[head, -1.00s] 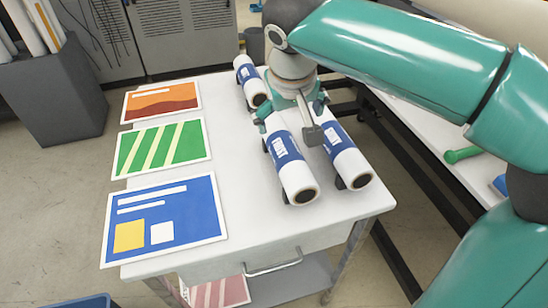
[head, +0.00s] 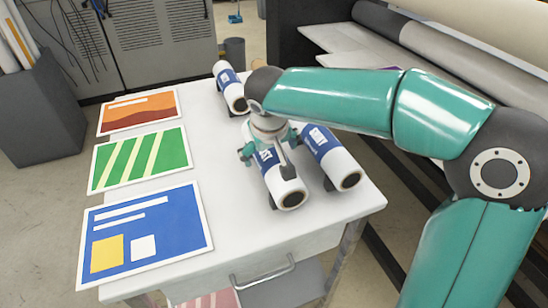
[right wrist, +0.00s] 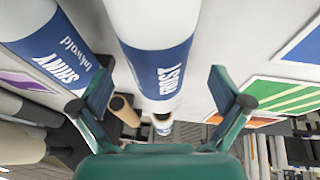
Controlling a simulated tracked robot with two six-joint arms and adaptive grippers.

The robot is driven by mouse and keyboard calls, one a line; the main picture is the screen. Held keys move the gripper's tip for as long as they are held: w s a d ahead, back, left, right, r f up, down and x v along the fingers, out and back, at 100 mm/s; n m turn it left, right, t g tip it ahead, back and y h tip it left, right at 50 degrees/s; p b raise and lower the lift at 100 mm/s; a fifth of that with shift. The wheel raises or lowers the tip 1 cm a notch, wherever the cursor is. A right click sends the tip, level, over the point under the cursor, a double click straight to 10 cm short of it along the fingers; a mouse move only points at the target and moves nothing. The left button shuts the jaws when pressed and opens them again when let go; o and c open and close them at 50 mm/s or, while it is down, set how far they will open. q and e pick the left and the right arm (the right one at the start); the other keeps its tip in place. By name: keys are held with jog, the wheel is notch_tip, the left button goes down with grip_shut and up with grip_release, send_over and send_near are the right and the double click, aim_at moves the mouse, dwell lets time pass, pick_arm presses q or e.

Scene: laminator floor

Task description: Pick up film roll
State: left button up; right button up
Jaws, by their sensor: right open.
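Three white film rolls with blue labels lie on the white table. The front-left film roll (head: 286,190) carries a "FROST…" label, seen in the right wrist view (right wrist: 150,30). Beside it on the right lies the "SHINY" roll (head: 335,162), which also shows in the right wrist view (right wrist: 55,45). A third roll (head: 230,90) lies farther back. My right gripper (head: 268,152) is open above the front-left roll. In the right wrist view its fingers (right wrist: 163,92) stand either side of that roll, apparently without gripping it. My left gripper is not in view.
Orange (head: 138,111), green (head: 140,158) and blue (head: 146,232) prints lie along the table's left side. The white table (head: 225,215) has bare room between prints and rolls. A laminator with large rollers (head: 440,50) stands at the right.

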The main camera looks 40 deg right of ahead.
jog(key=shift+p+x, duration=0.45)
jog(key=shift+x, duration=2.25)
jog(key=shift+w+d, duration=0.1)
jog(key=shift+d, duration=0.05)
jog(key=shift+r, duration=0.1)
jog(key=c, duration=1.6)
